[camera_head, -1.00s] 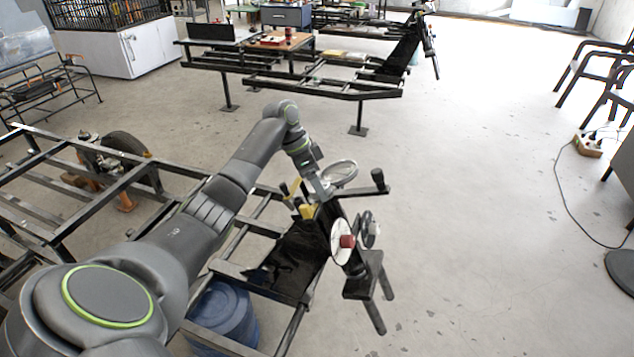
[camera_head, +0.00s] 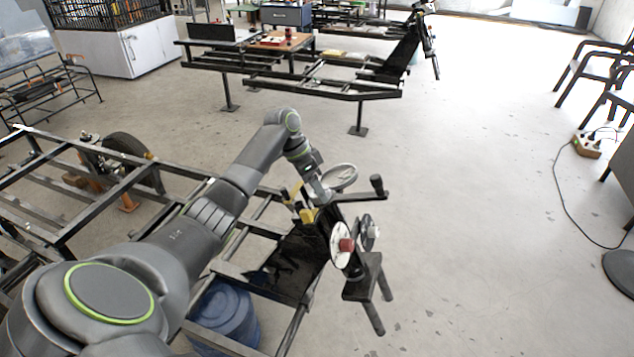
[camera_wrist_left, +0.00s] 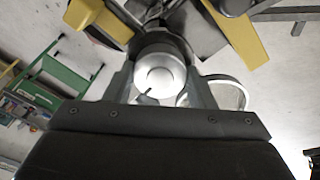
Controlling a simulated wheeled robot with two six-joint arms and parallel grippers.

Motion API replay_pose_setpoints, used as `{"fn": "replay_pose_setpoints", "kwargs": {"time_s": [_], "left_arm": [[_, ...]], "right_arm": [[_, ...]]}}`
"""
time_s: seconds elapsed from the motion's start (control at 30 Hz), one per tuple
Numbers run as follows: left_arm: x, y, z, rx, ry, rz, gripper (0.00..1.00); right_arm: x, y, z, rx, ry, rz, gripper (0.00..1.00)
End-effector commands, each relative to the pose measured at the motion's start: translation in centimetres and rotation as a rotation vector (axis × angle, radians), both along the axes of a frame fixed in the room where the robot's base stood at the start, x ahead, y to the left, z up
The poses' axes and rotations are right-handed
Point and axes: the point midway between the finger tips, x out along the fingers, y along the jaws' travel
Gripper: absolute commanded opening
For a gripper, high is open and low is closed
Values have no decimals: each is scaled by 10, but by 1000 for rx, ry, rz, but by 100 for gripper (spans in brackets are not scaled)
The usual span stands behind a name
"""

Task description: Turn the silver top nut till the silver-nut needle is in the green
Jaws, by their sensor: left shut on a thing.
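The silver top nut (camera_wrist_left: 158,75) shows in the left wrist view as a round bright piece with a dark mark near its lower edge. My left gripper (camera_wrist_left: 160,85) is shut on it, one finger on each side. In the head view my left gripper (camera_head: 318,197) is at the top of the black suspension stand, hiding the nut. A round silver-rimmed dial (camera_head: 340,177) sits just behind the gripper. A white dial with a red hub (camera_head: 341,244) and a darker dial (camera_head: 370,232) are lower down. No needle position is readable. My right gripper is out of view.
Yellow parts (camera_head: 307,215) sit close to my left gripper. A black crank handle (camera_head: 376,186) sticks out right of it. A black frame (camera_head: 240,270) and blue barrel (camera_head: 225,315) stand below.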

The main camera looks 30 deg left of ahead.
Motion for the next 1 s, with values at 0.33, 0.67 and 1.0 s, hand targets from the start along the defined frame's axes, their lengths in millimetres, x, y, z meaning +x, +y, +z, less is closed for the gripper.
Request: {"fn": "replay_pose_setpoints", "kwargs": {"time_s": [0.33,0.67,1.0], "left_arm": [[0,0,9,-27,112,270,27],[0,0,6,-50,207,506,27],[1,0,3,-62,259,639,27]], "right_arm": [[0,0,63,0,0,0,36],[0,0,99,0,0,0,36],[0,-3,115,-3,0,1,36]]}}
